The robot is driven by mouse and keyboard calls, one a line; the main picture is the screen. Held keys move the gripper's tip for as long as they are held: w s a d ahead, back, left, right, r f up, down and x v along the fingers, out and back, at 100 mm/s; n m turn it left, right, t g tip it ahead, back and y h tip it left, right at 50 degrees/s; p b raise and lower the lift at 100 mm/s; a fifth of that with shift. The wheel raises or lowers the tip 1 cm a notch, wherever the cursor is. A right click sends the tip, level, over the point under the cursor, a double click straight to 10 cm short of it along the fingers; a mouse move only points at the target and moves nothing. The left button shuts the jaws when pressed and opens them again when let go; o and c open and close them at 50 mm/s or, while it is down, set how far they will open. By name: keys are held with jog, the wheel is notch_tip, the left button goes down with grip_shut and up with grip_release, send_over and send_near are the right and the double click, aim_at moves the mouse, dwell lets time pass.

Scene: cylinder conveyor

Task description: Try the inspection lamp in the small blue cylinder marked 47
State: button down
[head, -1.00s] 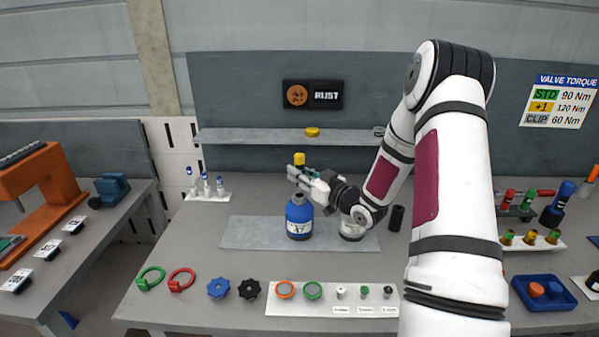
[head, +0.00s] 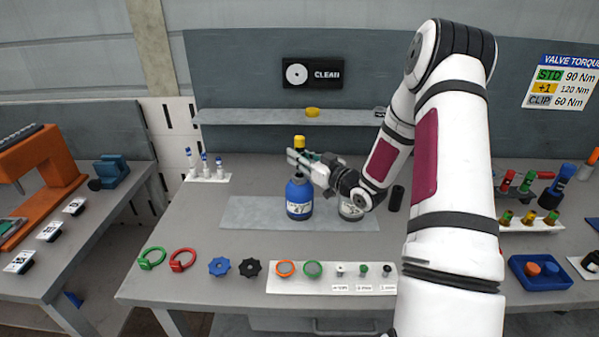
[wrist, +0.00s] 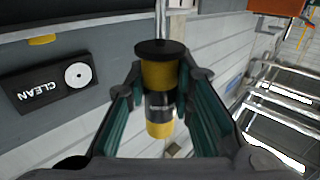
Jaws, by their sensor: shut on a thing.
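The small blue cylinder (head: 299,198) stands upright on the grey mat, with a pale label that seems to read 47. My gripper (head: 297,157) is above its neck, shut on the inspection lamp. The lamp's yellow end (head: 299,142) sticks up above the fingers. In the wrist view my gripper (wrist: 165,95) has the yellow-and-black lamp (wrist: 158,75) between its fingers, with a black disc and a thin pale rod beyond. The rod's tip is out of sight, so I cannot tell how far it is inside the cylinder. The wall display (head: 312,73) reads CLEAN.
A grey-white cylinder (head: 350,212) stands just right of the blue one, partly behind my arm, with a black cylinder (head: 396,198) beyond. A shelf (head: 240,116) runs behind. Rings, knobs and a white tray (head: 275,288) line the front edge. The mat (head: 245,212) is clear on the left.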

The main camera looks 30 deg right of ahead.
jog(key=shift+r, duration=0.15)
jog(key=shift+r+p, duration=2.4)
jog(key=shift+r, duration=2.45)
